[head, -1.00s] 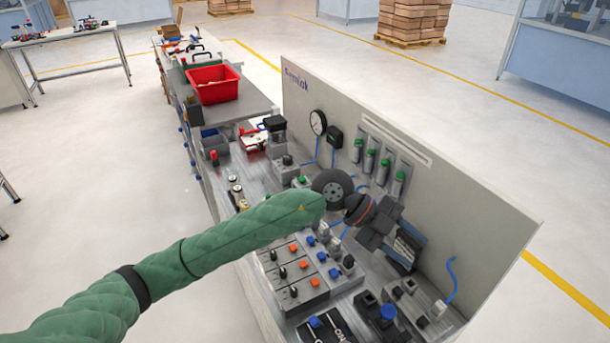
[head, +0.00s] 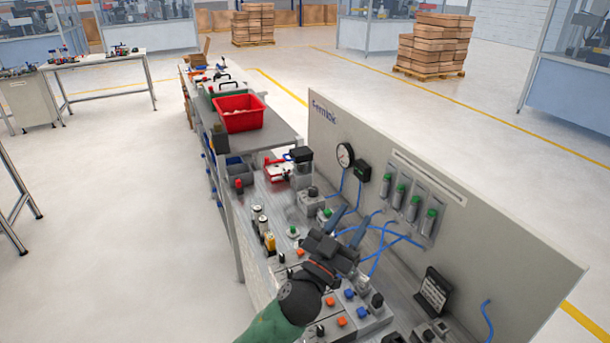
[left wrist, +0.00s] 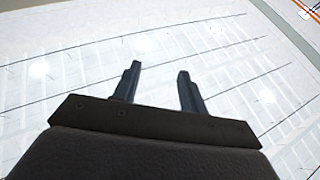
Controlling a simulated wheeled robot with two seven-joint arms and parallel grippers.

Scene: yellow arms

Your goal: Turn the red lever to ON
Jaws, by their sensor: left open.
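My left gripper (head: 350,222) is over the middle of the control bench (head: 268,193), pointing toward the bench's far end. Its two fingers are apart with nothing between them, as the left wrist view (left wrist: 160,70) also shows. A small red-topped part (head: 239,186) stands upright near the bench's left edge, beyond and left of the gripper. A red-handled fixture (head: 276,166) lies farther back. I cannot tell which of these is the red lever, and no ON mark is readable. My right gripper is not in view.
A pale upright panel (head: 480,200) with a gauge (head: 345,155) and green-capped cylinders borders the bench on the right. Blue hoses (head: 400,236) loop beside the gripper. Orange and blue buttons sit under and near the arm. A red bin (head: 240,120) stands at the far end.

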